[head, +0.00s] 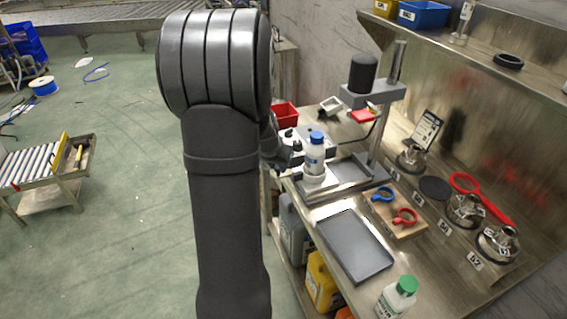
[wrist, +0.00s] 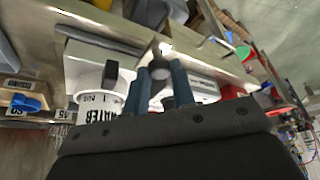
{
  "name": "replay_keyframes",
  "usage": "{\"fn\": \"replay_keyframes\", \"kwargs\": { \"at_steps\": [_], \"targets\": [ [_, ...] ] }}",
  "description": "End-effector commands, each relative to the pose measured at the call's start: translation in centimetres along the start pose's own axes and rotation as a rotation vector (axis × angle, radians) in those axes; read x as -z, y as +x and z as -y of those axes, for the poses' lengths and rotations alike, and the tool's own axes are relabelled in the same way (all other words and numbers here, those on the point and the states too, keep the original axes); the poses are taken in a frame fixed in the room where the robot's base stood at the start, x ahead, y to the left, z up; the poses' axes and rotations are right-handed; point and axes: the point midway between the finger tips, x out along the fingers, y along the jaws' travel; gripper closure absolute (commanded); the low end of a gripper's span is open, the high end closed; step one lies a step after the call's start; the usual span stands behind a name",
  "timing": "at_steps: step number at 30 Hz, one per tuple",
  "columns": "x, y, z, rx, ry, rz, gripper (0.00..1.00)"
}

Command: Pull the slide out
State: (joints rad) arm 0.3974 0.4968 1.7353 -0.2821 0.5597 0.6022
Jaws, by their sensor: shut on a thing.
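The handle appears to join the front of the light-coloured slide (wrist: 92,58), though the exact joint is hard to see. In the head view my gripper (head: 284,156) is at the left edge of the bench fixture, left of a white bottle with a blue cap (head: 316,150). The bottle stands upright at the fixture's front. A white round body lettered WATER (wrist: 98,105) is close beside the fingers. The grip itself is hidden in the head view.
A stand with a black cylinder (head: 362,74) rises behind the bottle. A grey tray (head: 354,246), a block with blue and red rings (head: 405,232) and a green-capped bottle (head: 397,298) are nearer. A red bin (head: 285,115) is behind. Open floor (head: 125,150) lies left.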

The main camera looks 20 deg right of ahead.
Motion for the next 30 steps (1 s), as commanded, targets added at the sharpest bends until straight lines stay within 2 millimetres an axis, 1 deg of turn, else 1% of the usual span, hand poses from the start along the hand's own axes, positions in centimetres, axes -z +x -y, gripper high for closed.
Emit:
{"fn": "replay_keyframes", "kwargs": {
  "at_steps": [1,8,9,11,12,19,23,26,30],
  "targets": [
    [-0.2,-0.1,0.3,0.004,-0.001,0.002,1.00],
    [-0.3,-0.1,0.4,0.005,-0.001,0.004,1.00],
    [-0.3,-0.1,0.4,0.006,-0.001,0.004,0.69],
    [-0.3,-0.1,0.4,0.005,-0.001,0.004,0.57],
    [-0.3,-0.1,0.4,0.005,-0.001,0.004,0.56],
    [-0.2,-0.1,0.3,0.003,-0.001,0.003,0.56],
    [-0.1,-0.7,0.2,0.003,-0.001,0.001,0.56],
    [-0.1,-1.8,0.2,0.004,0.000,0.000,0.56],
    [-0.1,-4.3,0.2,0.004,-0.001,-0.001,0.56]
  ]
}}
